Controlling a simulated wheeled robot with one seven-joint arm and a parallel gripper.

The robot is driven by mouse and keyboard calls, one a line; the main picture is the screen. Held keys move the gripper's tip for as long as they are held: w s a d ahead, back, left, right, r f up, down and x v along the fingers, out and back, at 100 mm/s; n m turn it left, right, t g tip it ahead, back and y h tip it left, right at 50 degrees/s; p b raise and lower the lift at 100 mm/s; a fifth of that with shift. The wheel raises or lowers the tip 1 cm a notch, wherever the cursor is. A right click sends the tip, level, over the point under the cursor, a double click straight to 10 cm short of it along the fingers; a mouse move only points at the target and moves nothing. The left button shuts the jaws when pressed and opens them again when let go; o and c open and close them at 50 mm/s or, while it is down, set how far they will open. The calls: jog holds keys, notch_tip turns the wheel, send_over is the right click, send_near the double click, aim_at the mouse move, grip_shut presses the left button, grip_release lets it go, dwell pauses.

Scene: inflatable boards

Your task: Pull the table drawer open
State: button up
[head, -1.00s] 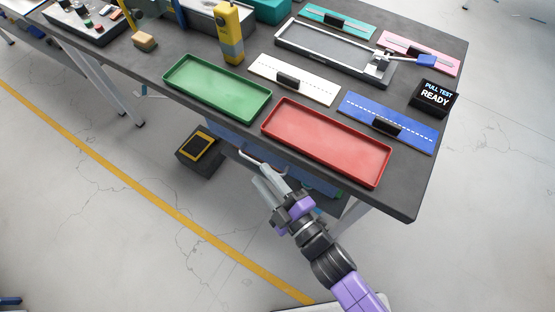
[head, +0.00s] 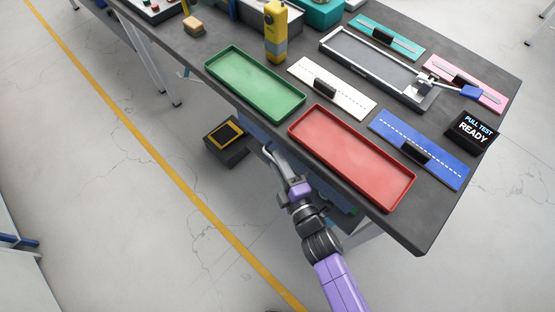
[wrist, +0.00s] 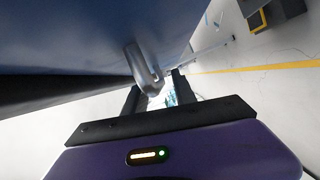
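The table drawer has a blue front (head: 256,131), partly visible under the table edge below the green and red trays. It fills the upper left of the wrist view (wrist: 70,45). Its pale metal handle (head: 268,151) sticks out from the front and also shows in the wrist view (wrist: 143,68). My gripper (head: 284,168) is at the handle, below the table edge. In the wrist view its two dark fingers (wrist: 155,92) stand apart, with the handle's near end between or just ahead of them. I cannot tell whether they touch it. The drawer looks closed, its far part hidden by the tabletop.
A green tray (head: 252,84) and a red tray (head: 352,158) lie near the table edge above the drawer. A black box with a yellow-framed top (head: 226,139) stands on the floor left of my gripper. The floor in front of the table (head: 150,220) is mostly clear.

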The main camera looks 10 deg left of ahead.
jog(key=shift+w+a, duration=0.25)
jog(key=shift+w, duration=0.1)
jog(key=shift+c, duration=0.4)
grip_shut()
dwell(0.9)
